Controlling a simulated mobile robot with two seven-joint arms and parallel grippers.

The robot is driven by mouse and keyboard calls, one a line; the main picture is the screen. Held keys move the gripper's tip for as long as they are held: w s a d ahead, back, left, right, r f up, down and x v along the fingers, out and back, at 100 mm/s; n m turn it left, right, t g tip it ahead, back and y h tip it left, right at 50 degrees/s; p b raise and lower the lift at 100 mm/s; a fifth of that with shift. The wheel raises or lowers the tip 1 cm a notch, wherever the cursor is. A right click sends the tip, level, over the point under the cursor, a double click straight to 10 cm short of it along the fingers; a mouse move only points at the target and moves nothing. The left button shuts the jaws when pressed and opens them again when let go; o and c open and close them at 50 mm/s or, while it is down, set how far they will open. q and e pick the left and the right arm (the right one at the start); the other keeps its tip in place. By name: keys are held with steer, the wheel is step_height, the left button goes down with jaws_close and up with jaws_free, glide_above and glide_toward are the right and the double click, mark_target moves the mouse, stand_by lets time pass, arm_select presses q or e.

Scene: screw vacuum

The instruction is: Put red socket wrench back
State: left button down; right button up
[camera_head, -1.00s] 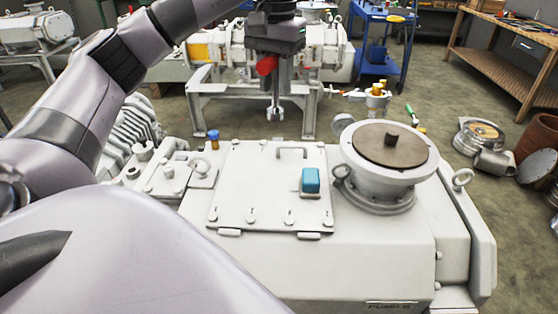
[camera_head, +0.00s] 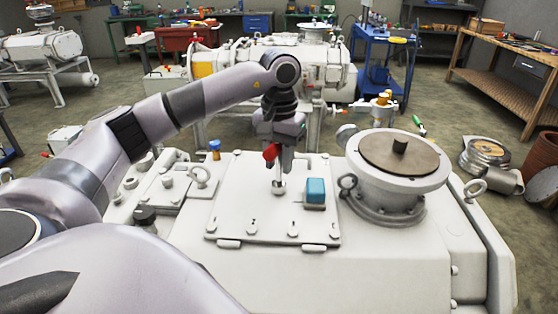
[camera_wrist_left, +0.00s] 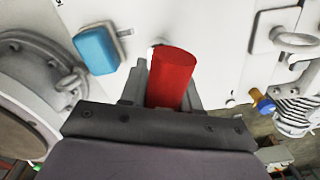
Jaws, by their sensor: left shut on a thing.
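The red socket wrench (camera_head: 270,153) is in my left gripper (camera_head: 279,160), which is shut on its red handle. The wrench's metal shaft and socket point down over the bolted cover plate (camera_head: 240,205) of the white pump, near the plate's handle. I cannot tell whether the socket touches the plate. In the left wrist view the red handle (camera_wrist_left: 172,78) stands between the fingers and hides the tool's lower end. My right gripper is not in view.
A blue block (camera_head: 315,191) sits on the plate, right of the wrench. A round flange with a brown disc (camera_head: 400,153) rises at the right. A blue-topped fitting (camera_head: 214,147) stands at the left. A blue cart (camera_head: 382,75) is behind.

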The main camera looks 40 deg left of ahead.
arm_select(q)
steer(key=shift+f, duration=0.15)
steer(key=shift+f, duration=0.2)
steer(key=c, duration=0.8)
jaws_free()
steer(key=shift+r, duration=0.1)
step_height(320, 180, up, 12)
steer(key=shift+r+p, duration=0.1)
steer(key=shift+p, duration=1.05)
